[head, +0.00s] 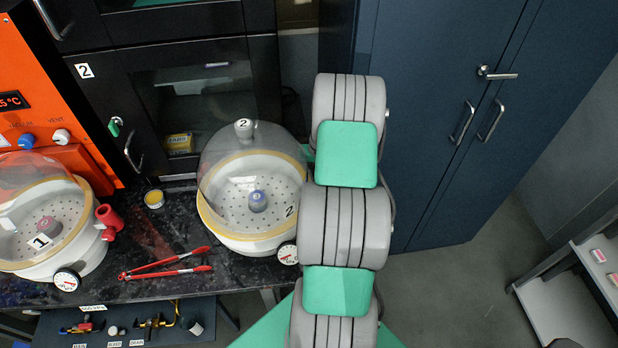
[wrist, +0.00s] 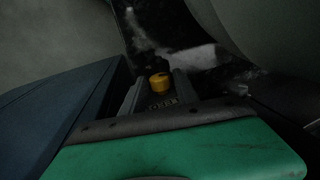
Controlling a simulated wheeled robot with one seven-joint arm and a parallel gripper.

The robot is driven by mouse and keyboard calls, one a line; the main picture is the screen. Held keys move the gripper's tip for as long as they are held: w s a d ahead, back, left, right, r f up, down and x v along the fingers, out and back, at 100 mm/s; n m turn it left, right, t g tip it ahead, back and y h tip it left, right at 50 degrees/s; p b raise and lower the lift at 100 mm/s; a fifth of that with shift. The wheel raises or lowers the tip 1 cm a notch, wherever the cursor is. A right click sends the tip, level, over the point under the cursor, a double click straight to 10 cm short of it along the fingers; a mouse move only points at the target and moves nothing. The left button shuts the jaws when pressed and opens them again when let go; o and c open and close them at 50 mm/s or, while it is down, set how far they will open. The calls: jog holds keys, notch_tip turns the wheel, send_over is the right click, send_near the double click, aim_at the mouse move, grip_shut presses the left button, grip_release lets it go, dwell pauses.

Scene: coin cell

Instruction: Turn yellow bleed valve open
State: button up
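A yellow knob (wrist: 159,82) shows near the middle of the wrist view, with a pale label just below it that is too dim to read. I take it to be the yellow bleed valve. My gripper (wrist: 157,88) is open, with one finger to the left and one to the right of the knob. I cannot tell whether either finger touches it. In the head view my arm fills the middle, and the gripper and this knob are hidden.
Desiccator 2 (head: 228,221) and desiccator 1 (head: 35,262) stand on the black counter (head: 130,283). A panel with fittings (head: 62,327) is below. Blue cabinets (head: 430,60) stand right.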

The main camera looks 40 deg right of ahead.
grip_shut()
jog(key=shift+s+d+f, duration=0.1)
jog(key=shift+t+y+b, duration=0.35)
jog(key=shift+t+y, duration=0.15)
jog(key=shift+y, duration=0.1)
jog(key=shift+o, duration=1.7)
grip_release()
jog(key=shift+r, duration=0.25)
jog(key=p+v, duration=0.4)
jog(key=v, duration=0.3)
jog(key=shift+r, duration=0.4)
